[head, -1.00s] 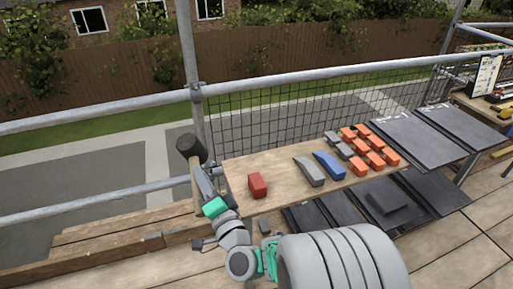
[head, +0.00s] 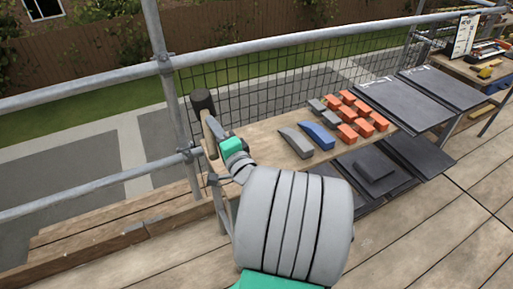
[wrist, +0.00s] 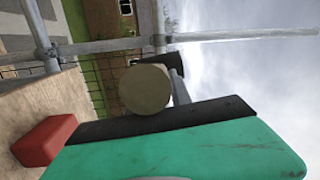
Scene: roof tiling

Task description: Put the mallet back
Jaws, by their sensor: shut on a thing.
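The mallet has a dark cylindrical head (head: 202,102) and a pale wooden handle (head: 211,136). My gripper (head: 217,132) is shut on the handle and holds the mallet head-up at the left end of the wooden bench (head: 262,138). In the wrist view the round pale end of the handle (wrist: 146,89) faces the camera beside a black finger (wrist: 160,118), with part of the dark head (wrist: 178,63) behind it. A red block (wrist: 45,140) shows on the bench in the wrist view; in the head view my arm hides it.
On the bench are a grey wedge (head: 295,142), a blue wedge (head: 318,136) and several orange blocks (head: 347,132). Dark slates (head: 404,98) lie to the right, others below. A scaffold post (head: 163,70) and rails stand behind. A farther table (head: 472,70) holds tools and a white board (head: 464,36).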

